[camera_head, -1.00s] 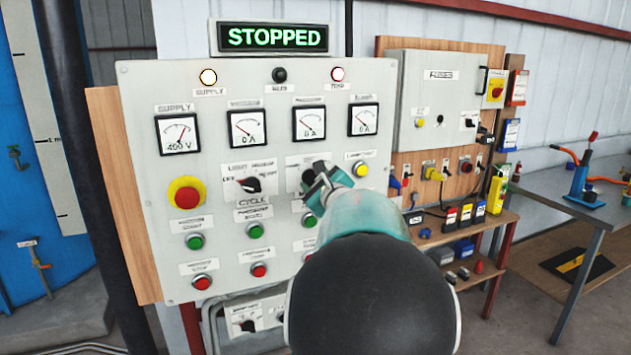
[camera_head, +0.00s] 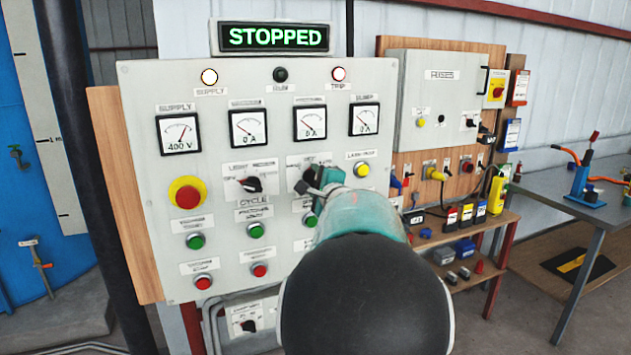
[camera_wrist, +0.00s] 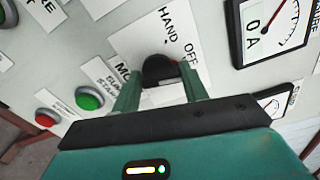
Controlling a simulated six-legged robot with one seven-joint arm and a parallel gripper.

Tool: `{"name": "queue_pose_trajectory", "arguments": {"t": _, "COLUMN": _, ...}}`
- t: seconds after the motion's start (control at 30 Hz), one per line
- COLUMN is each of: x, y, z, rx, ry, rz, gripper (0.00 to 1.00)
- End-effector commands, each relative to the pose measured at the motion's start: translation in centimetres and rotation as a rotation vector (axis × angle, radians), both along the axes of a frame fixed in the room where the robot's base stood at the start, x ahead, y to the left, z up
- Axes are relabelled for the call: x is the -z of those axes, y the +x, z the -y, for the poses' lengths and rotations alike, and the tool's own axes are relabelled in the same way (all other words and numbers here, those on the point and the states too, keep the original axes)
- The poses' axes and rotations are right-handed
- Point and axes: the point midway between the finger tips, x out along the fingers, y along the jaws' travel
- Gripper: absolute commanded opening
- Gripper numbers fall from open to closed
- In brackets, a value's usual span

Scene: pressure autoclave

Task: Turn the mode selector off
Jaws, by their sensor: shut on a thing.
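The mode selector is a black rotary knob (camera_wrist: 158,67) on the grey control panel (camera_head: 140,120). In the wrist view its white plate (camera_wrist: 150,32) reads "HAND" and "OFF", and a partly covered "MO..." label is below. My gripper (camera_wrist: 160,80) has its two green fingers shut on either side of the knob. In the head view my gripper (camera_head: 318,186) is against the panel, and it hides most of the knob and part of its plate. The knob's pointer is not clear, so I cannot tell its setting.
The light selector (camera_head: 250,185) is left of my gripper. A yellow lamp button (camera_head: 362,170) is close on the right, and green and red buttons (camera_head: 256,231) are below. The display (camera_head: 275,38) reads "STOPPED". A red emergency button (camera_head: 187,196) is farther left.

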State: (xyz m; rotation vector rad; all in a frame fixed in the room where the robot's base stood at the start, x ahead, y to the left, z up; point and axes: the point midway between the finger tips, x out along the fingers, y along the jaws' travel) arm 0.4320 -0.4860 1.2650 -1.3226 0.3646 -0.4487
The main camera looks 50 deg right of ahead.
Motion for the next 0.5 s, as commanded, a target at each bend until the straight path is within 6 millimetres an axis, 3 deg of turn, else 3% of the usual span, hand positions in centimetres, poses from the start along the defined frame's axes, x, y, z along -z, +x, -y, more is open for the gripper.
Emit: {"name": "queue_pose_trajectory", "arguments": {"t": 0.5, "x": -0.38, "y": -0.14, "z": 0.07, "rx": 0.003, "ry": -0.183, "rz": -0.1, "gripper": 0.21}}
